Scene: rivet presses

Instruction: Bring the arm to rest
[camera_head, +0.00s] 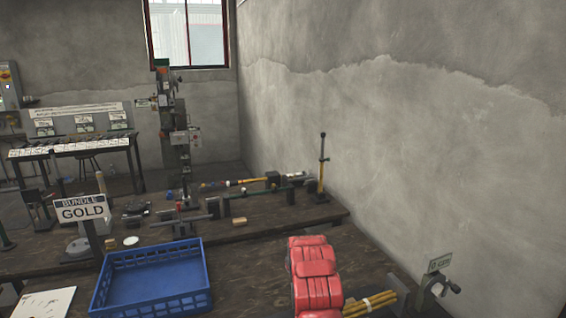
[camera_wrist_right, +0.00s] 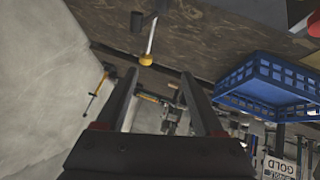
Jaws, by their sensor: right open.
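My right gripper (camera_wrist_right: 159,75) shows in the right wrist view as two long dark fingers set wide apart. It is open, and nothing is held between the fingers. The bench and tools show in the background beyond them. Neither gripper shows in the head view, and my left gripper is not seen at all.
A blue crate (camera_head: 150,283), empty in its visible part, stands on the dark wooden bench (camera_head: 250,265) beside a GOLD sign (camera_head: 82,212). A red segmented object (camera_head: 315,275) and yellow rods (camera_head: 372,303) are at the front right. A press (camera_head: 177,140) stands behind; a wall (camera_head: 420,130) bounds the right.

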